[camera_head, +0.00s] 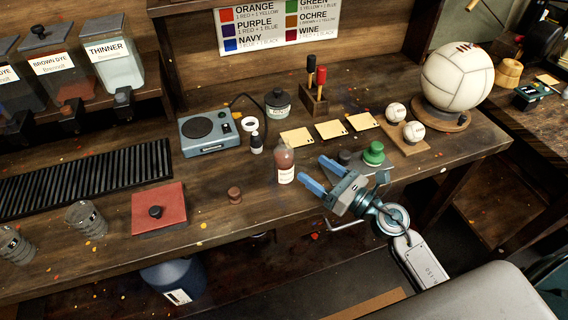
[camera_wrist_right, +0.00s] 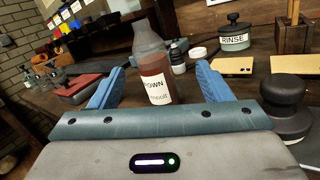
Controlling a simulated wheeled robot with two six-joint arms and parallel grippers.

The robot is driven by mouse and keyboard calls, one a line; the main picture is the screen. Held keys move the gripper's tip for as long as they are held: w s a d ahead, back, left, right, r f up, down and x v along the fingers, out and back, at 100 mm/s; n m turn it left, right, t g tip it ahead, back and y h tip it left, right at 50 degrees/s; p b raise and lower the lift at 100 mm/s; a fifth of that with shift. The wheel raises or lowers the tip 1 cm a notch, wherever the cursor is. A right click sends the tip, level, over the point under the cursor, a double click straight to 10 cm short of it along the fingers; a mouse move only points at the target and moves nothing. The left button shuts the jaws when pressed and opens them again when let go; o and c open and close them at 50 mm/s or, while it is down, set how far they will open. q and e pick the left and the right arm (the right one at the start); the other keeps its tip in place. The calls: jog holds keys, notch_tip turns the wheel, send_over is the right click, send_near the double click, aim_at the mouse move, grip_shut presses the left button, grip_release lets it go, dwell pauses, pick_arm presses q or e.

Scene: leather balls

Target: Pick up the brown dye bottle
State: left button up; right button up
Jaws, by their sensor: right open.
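The brown dye bottle (camera_head: 285,165) stands upright on the wooden bench, with clear upper walls, reddish-brown liquid and a white label. In the right wrist view the bottle (camera_wrist_right: 153,68) appears between and beyond my two blue fingers, its label partly reading "ROWN". My right gripper (camera_head: 312,174) is open and empty, just right of the bottle, its fingers pointing toward it. My left gripper is not in view.
A green-topped knob tool (camera_head: 373,154) stands close behind my right gripper. A small dark bottle (camera_head: 256,143) and a blue-grey device (camera_head: 207,131) are behind the brown bottle. A small brown stopper (camera_head: 235,195) lies left of it. Yellow cards (camera_head: 329,130) lie behind.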

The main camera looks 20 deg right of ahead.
aim_at(292, 168)
jog(key=f+n+g, duration=0.1)
jog(key=a+f+n+g+y, duration=0.1)
jog(key=n, duration=0.1)
jog(key=shift+w+a+f+n, duration=0.1)
jog(key=shift+a+n, duration=0.15)
jog(key=shift+n, duration=0.15)
jog(key=p+x, duration=0.2)
jog(key=x, duration=0.3)
jog(key=shift+w+a+p, duration=0.3)
jog(key=shift+w+p, duration=0.1)
jog(key=shift+p, duration=0.05)
jog(key=p+x, duration=0.1)
jog(key=x, duration=0.2)
jog(key=shift+w+f+p, duration=0.1)
jog(key=shift+w+p, duration=0.25)
jog(key=shift+w+a+f, duration=0.15)
jog(key=shift+w+a, duration=0.15)
jog(key=shift+s, duration=0.1)
